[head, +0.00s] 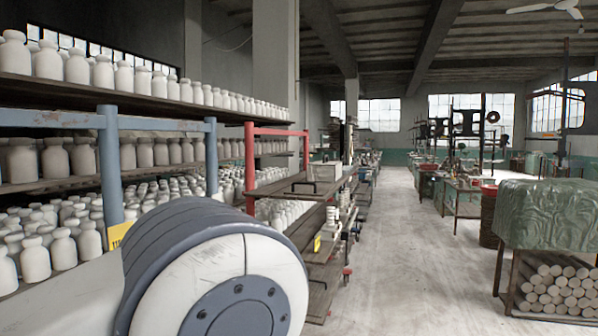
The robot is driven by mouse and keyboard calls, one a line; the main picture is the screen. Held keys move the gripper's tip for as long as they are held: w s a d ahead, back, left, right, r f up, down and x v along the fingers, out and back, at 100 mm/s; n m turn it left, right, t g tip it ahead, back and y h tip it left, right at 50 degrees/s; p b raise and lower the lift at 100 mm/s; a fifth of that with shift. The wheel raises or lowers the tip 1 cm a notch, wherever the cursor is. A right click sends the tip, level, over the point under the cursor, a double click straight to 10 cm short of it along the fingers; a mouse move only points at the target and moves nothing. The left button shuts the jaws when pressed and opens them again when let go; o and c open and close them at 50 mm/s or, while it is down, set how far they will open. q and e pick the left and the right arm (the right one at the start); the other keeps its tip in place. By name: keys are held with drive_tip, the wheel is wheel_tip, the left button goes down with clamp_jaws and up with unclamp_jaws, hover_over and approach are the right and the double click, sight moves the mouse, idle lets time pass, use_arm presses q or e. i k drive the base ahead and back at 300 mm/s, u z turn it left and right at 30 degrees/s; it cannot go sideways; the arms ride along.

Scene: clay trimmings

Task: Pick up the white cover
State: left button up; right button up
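I cannot make out a white cover in the head view. A crumpled greenish cover (550,215) lies over a stand at the right edge, above a stack of pale rolls (558,286). Neither of my grippers is in view, so what they hold does not show. The bottom left foreground is partly blocked from sight.
Shelves (60,90) with rows of white bottle-shaped pieces (76,66) line the left side. A red frame (249,160) stands along them. Work tables (455,190) and a dark bin (489,220) stand at the right. A clear pale floor aisle (400,260) runs between.

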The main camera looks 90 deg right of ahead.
sight(323, 171)
drive_tip(key=z, duration=3.25)
drive_tip(key=i, duration=0.75)
drive_tip(key=z, duration=0.7)
drive_tip(key=i, duration=2.05)
drive_tip(key=z, duration=0.25)
drive_tip(key=i, duration=1.85)
drive_tip(key=u, duration=0.95)
drive_tip(key=i, duration=0.9)
drive_tip(key=u, duration=0.95)
